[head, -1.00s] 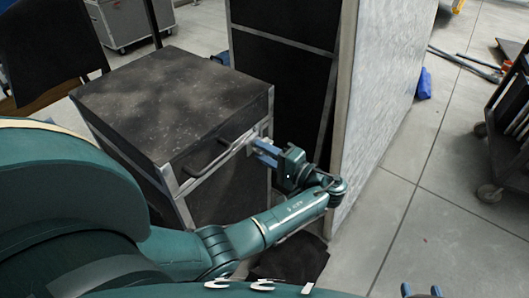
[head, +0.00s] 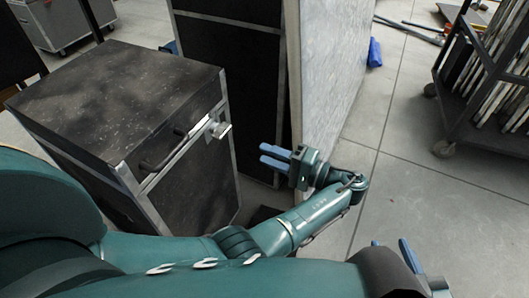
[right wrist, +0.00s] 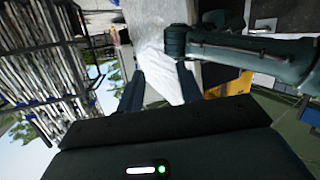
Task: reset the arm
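My left arm reaches across the head view, and its gripper (head: 266,154) is in the air right of the black case (head: 120,90). Its two blue fingers point left with a gap between them and hold nothing. They are apart from the case's metal latch (head: 219,128) and dark handle (head: 163,152). My right gripper (head: 393,248) shows at the lower right of the head view. In the right wrist view its two fingers (right wrist: 160,86) are spread with nothing held between them.
A tall black case (head: 230,70) and a pale panel (head: 335,70) stand behind my left gripper. A wheeled rack (head: 452,105) with stacked boards is at the right. A blue object (head: 375,52) lies by the panel. The grey floor (head: 440,205) between is clear.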

